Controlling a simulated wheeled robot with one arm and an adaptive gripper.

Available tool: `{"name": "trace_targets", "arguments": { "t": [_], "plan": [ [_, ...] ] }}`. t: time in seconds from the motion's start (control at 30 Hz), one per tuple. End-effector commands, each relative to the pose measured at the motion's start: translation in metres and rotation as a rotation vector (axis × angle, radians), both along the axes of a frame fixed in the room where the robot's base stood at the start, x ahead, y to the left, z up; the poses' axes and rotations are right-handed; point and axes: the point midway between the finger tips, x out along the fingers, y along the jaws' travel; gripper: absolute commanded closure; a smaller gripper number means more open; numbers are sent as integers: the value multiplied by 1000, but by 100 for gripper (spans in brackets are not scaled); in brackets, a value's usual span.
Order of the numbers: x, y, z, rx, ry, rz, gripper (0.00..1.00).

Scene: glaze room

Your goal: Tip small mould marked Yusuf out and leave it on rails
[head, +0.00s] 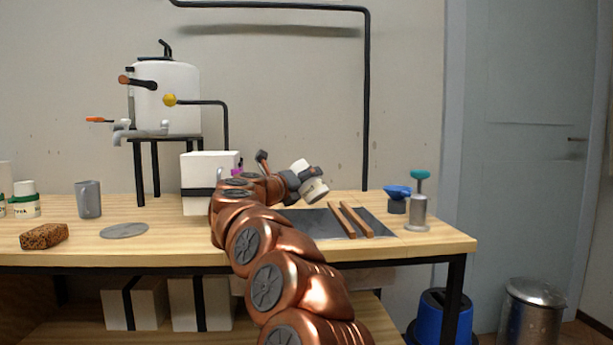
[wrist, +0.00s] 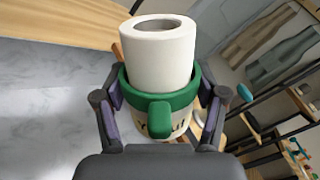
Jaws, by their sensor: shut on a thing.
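A small white plaster mould (wrist: 160,55) with a green band and tab (wrist: 160,108) is held in my gripper (wrist: 158,112). The fingers press on either side of the band. Its narrower end has a round opening. Dark letters on the wider part are mostly hidden by the tab, so I cannot read the whole name. In the head view the mould (head: 315,191) is tilted, held by my gripper (head: 303,180) above the back of a dark tray (head: 312,224). Two wooden rails (head: 350,221) lie on the tray, to the right of the mould, with nothing on them.
Right of the rails stand a blue item (head: 397,192) and a grey cylinder with a teal top (head: 418,210). Left are a white box (head: 205,170), grey cup (head: 89,199), round grey disc (head: 124,231), sponge (head: 43,236) and a green-banded white mould (head: 25,204).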

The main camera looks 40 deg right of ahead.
Motion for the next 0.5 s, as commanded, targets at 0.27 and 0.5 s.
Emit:
{"name": "trace_targets", "arguments": {
  "t": [0.27,0.5],
  "plan": [
    [-1,-1,4,-27,106,1,85],
    [-3,-3,4,-45,189,0,85]
  ]
}}
